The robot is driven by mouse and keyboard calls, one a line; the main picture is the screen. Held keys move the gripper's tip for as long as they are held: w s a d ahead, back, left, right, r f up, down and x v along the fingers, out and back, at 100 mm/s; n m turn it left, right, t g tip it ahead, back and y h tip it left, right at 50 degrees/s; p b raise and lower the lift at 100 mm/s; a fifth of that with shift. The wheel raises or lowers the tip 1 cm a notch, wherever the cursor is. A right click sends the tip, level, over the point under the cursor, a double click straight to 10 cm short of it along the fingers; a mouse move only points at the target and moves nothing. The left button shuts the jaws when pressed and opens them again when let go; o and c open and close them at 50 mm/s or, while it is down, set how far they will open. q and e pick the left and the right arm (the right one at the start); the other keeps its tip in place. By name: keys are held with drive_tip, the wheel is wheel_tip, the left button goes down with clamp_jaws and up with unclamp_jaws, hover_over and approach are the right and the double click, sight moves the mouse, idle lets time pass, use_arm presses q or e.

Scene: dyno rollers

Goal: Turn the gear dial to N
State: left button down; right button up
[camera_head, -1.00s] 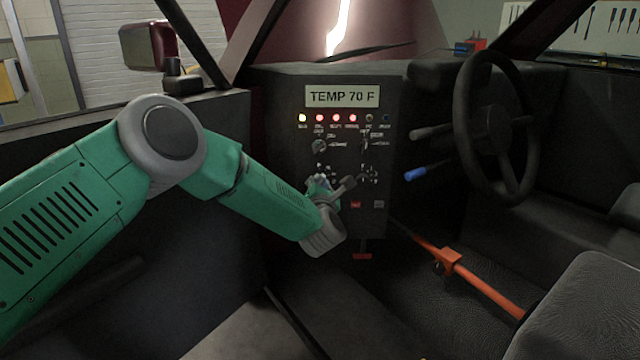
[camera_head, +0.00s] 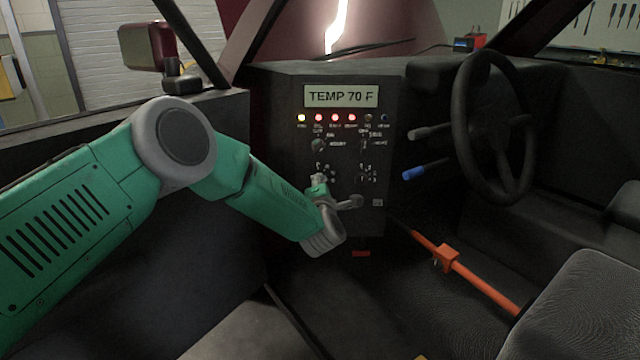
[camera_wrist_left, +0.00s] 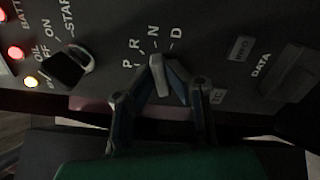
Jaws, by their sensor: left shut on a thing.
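The gear dial (camera_wrist_left: 158,76) is a grey lever-shaped knob on the dark panel in the left wrist view, with P, R, N and D printed around it. Its tip points up toward the N mark, with R to the left and D to the right. My left gripper (camera_wrist_left: 160,92) has a finger on each side of the dial and is shut on it. In the head view my left gripper (camera_head: 335,192) is at the lower part of the console (camera_head: 290,150) and hides the dial. My right gripper is not in view.
A black switch (camera_wrist_left: 68,68) sits left of the dial, and a dark knob by the DATA label (camera_wrist_left: 298,92) sits right. In the head view, a steering wheel (camera_head: 495,130), an orange bar (camera_head: 480,285) and a seat (camera_head: 580,310) are to the right.

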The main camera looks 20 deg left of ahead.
use_arm(q)
drive_tip(key=shift+s+d+f, duration=0.1)
drive_tip(key=shift+d+f, duration=0.05)
drive_tip(key=shift+f, duration=0.1)
drive_tip(key=c, duration=1.6)
unclamp_jaws()
drive_tip(key=shift+r, duration=0.1)
drive_tip(key=v, duration=1.1)
drive_tip(key=shift+s+d, duration=0.2)
drive_tip(key=shift+s, duration=0.15)
